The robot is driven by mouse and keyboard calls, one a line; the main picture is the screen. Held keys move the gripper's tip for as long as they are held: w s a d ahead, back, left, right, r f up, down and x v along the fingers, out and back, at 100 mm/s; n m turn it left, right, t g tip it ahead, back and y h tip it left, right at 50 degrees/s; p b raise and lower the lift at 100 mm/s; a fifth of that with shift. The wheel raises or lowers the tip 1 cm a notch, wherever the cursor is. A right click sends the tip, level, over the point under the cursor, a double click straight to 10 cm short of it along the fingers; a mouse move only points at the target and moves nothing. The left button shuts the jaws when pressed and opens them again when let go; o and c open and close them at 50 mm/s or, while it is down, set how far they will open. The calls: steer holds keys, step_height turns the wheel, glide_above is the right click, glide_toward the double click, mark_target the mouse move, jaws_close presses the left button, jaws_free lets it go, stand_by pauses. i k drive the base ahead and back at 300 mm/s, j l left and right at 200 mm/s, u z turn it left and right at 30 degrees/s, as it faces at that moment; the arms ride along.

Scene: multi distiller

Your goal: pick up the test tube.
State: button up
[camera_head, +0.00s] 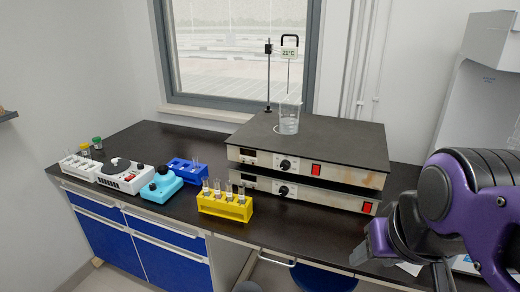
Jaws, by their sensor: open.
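Several clear test tubes (229,189) stand upright in a yellow rack (235,210) near the front of the dark bench. A blue rack (186,170) behind it to the left also holds small tubes. A white rack (80,167) stands at the far left. I cannot tell which tube the task means. My gripper (364,254) is at the right, over the front part of the bench, well apart from the yellow rack. It is open, and nothing shows between its fingers. My purple arm hides the bench's right end.
Two stacked hotplates (330,150) stand right of and behind the yellow rack, with a beaker (289,120) and thermometer stand on top. A white device (125,176) and a turquoise device (161,187) sit to the left. The bench front right of the yellow rack is clear.

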mark_target(217, 182)
steer(key=i+j, duration=0.15)
steer(key=j, duration=0.2)
steer(key=i+j, duration=0.1)
steer(key=j, duration=0.25)
steer(key=i+j, duration=0.15)
steer(key=j, duration=0.2)
steer(key=i+j, duration=0.15)
steer(key=j, duration=0.2)
steer(key=i+j, duration=0.1)
steer(key=j, duration=0.25)
